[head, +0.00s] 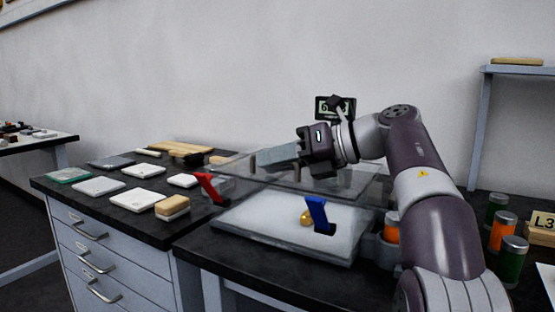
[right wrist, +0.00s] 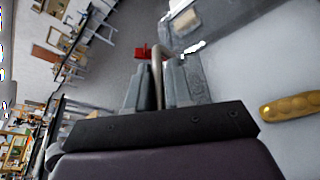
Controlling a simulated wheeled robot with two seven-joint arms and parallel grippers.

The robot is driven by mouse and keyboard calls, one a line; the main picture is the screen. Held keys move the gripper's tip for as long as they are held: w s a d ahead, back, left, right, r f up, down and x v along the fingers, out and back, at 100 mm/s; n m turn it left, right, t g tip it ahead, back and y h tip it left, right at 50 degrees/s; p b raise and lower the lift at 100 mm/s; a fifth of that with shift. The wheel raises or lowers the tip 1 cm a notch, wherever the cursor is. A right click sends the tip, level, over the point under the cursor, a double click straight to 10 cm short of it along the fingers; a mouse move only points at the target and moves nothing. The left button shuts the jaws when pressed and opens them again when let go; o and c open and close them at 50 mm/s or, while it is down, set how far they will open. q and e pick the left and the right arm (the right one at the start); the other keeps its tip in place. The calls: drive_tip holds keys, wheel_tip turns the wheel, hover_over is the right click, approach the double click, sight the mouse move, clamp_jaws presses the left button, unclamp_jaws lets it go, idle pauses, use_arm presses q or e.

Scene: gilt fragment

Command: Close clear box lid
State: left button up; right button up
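The clear box (head: 345,248) stands on the dark bench, with white padding and a gold fragment (head: 306,217) inside. The fragment also shows in the right wrist view (right wrist: 292,107). My right gripper (head: 272,158) reaches in from the right at lid height. My left gripper is out of view.
Several orange and green jars (head: 503,232) stand at the right, near a label block (head: 541,225). Several white tiles and a sponge-like block (head: 172,207) lie on the left bench. A small display (head: 335,107) is behind my wrist. Shelf (head: 515,70) at far right.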

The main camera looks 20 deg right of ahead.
drive_tip(key=shift+f, duration=0.1)
drive_tip(key=p+v, duration=0.4)
drive_tip(key=v, duration=0.8)
drive_tip(key=shift+s+d+r, duration=0.15)
drive_tip(key=shift+d+r, duration=0.05)
drive_tip(key=shift+r, duration=0.05)
drive_tip(key=shift+s+d, duration=0.1)
